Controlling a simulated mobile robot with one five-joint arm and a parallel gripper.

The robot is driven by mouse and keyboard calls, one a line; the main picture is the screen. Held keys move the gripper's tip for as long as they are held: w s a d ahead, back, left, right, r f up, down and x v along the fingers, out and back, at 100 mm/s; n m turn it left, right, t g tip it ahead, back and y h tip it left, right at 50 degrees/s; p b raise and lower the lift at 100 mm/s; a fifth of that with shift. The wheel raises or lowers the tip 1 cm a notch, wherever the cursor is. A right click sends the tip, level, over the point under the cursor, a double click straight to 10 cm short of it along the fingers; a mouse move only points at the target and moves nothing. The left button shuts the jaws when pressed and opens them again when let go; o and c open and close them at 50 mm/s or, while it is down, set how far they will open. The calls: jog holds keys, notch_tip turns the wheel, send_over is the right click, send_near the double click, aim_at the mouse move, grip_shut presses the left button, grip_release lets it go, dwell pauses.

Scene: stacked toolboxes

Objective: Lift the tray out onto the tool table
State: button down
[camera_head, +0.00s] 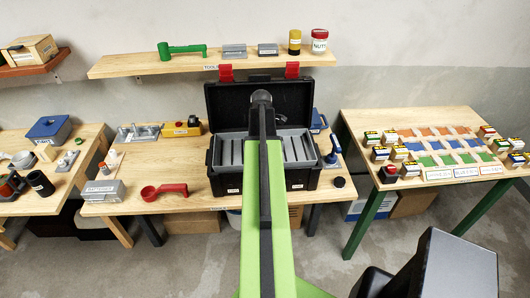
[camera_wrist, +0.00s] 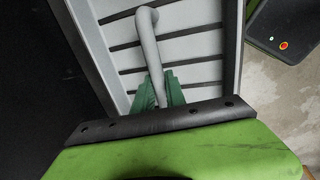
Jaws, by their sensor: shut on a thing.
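A black toolbox (camera_head: 213,183) with red latches stands open on the middle wooden table (camera_head: 158,172). The grey slotted tray (camera_head: 228,153) sits in its upper opening, seen on both sides of my arm. My arm covers the middle of the tray and box in the head view, so my gripper is hidden there. In the wrist view, the green fingers of my gripper (camera_wrist: 160,88) are shut on the tray's grey bar handle (camera_wrist: 149,40). The slotted floor of the tray (camera_wrist: 195,48) shows behind the handle.
On the middle table are a red ladle-like tool (camera_head: 163,190), a grey box (camera_head: 104,190) and a yellow block (camera_head: 181,129). A blue-handled tool (camera_head: 332,150) stands close right of the toolbox. A wall shelf (camera_head: 140,66) hangs above. Bare tabletop lies left of the toolbox.

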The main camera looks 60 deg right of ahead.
jog(key=shift+r+p, duration=1.45)
jog(key=shift+r, duration=0.15)
notch_tip(320, 180, up, 4)
jog(key=p, duration=0.4)
jog(key=shift+r, duration=0.1)
